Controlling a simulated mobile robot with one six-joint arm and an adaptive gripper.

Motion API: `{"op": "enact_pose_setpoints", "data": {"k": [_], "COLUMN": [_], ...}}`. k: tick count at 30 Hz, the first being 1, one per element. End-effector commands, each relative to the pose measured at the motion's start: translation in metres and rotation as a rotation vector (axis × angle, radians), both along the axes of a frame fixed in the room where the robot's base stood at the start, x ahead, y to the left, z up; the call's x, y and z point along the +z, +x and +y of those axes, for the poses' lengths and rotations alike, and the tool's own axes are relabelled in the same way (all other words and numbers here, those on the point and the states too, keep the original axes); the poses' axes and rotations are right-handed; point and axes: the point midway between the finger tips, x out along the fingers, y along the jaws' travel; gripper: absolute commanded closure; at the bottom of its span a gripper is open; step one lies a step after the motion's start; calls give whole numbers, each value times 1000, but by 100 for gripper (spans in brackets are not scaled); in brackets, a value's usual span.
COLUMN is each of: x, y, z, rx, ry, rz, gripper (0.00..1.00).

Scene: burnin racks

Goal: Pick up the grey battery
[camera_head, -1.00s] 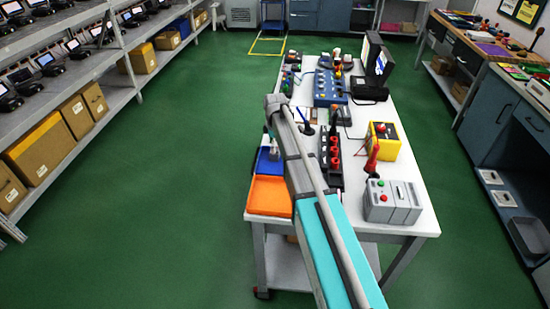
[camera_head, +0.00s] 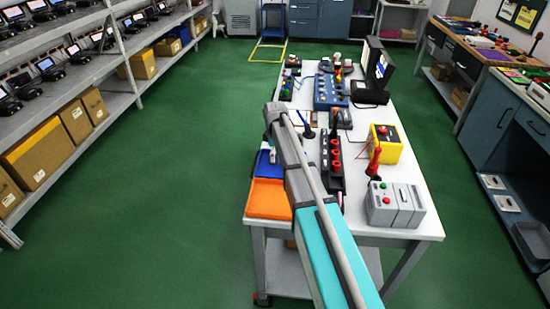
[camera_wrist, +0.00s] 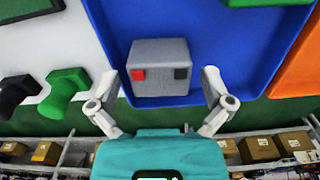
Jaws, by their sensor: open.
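The grey battery (camera_wrist: 160,62) is a small block with a red and a black square on its near face. It sits in the blue tray (camera_wrist: 225,32) in the wrist view. My gripper (camera_wrist: 163,90) is open, with one finger on either side of the battery's lower part in the picture. I cannot tell whether the fingers touch it. In the head view the blue tray (camera_head: 264,165) shows at the table's left edge, and my arm hides the gripper and most of what is near it.
An orange tray (camera_head: 268,199) lies next to the blue one. A black strip with red sockets (camera_head: 333,160), a yellow box (camera_head: 385,145) and a grey box with buttons (camera_head: 393,205) stand on the white table (camera_head: 395,170). Black and green knobs (camera_wrist: 62,92) lie left of the tray.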

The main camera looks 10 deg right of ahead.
Motion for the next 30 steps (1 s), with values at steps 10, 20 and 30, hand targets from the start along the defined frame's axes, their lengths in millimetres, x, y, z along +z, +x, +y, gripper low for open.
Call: {"op": "enact_pose_setpoints", "data": {"k": [10,20,30], "x": [0,0,6], "y": [0,0,0], "z": [0,0,-1], "rx": [0,0,-1], "ry": [0,0,0], "rz": [0,0,0], "gripper": [54,87,87]}}
